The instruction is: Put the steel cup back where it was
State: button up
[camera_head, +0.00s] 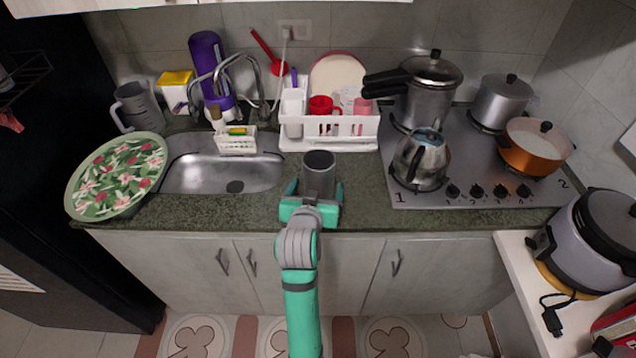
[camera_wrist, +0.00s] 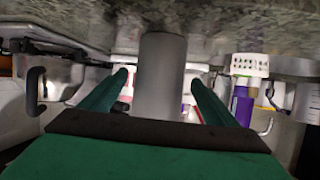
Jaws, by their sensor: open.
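The steel cup (camera_head: 319,166), a plain grey cylinder with a dark open top, stands upright on the green stone counter (camera_head: 362,203), in front of the white dish rack. My gripper (camera_head: 314,188) reaches in from the front with its teal fingers on either side of the cup. In the wrist view, which looks upside down, the cup (camera_wrist: 160,85) stands between the spread fingers of my gripper (camera_wrist: 159,80), with a visible gap on each side. The gripper is open and does not hold the cup.
The white dish rack (camera_head: 330,146) is behind the cup. The sink (camera_head: 205,176) and a floral plate (camera_head: 118,175) are to the left. A kettle (camera_head: 421,160) stands on the stove (camera_head: 470,195) to the right. The counter between cup and stove is clear.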

jog(key=v, duration=0.9)
jog(key=s+f+n+t+y, duration=0.1)
jog(key=s+f+n+y, duration=0.1)
jog(key=s+f, duration=1.3)
jog(key=s+d+t, duration=0.1)
jog(key=s, duration=2)
jog(key=shift+s+d+r, duration=0.15)
jog(key=shift+s+r, duration=0.1)
jog(key=shift+s, duration=0.1)
jog(key=shift+d, duration=0.1)
